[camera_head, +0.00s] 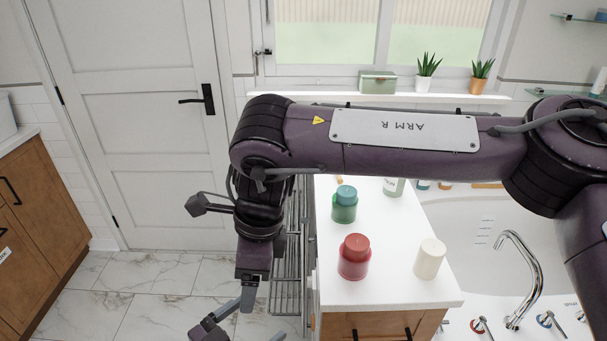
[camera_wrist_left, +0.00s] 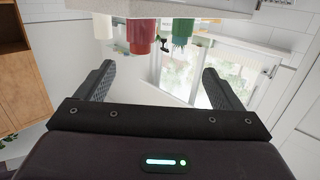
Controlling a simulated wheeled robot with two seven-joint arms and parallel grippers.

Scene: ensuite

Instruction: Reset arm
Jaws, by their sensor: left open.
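My left gripper shows in the left wrist view (camera_wrist_left: 158,68) with its two dark ridged fingers wide apart and nothing between them. In the head view, grey gripper fingers (camera_head: 243,328) show at the bottom edge, partly cut off, over the floor left of the white counter. An arm marked ARM R (camera_head: 410,135) comes in from the right, crosses the picture and bends down at the left.
The white counter (camera_head: 395,285) holds a red jar (camera_head: 354,258), a green jar (camera_head: 344,206) and a cream candle-like cylinder (camera_head: 429,260). A metal rack (camera_head: 288,275) stands beside it. The bathtub tap (camera_head: 522,265) is at right. Floor by the door (camera_head: 135,120) is clear.

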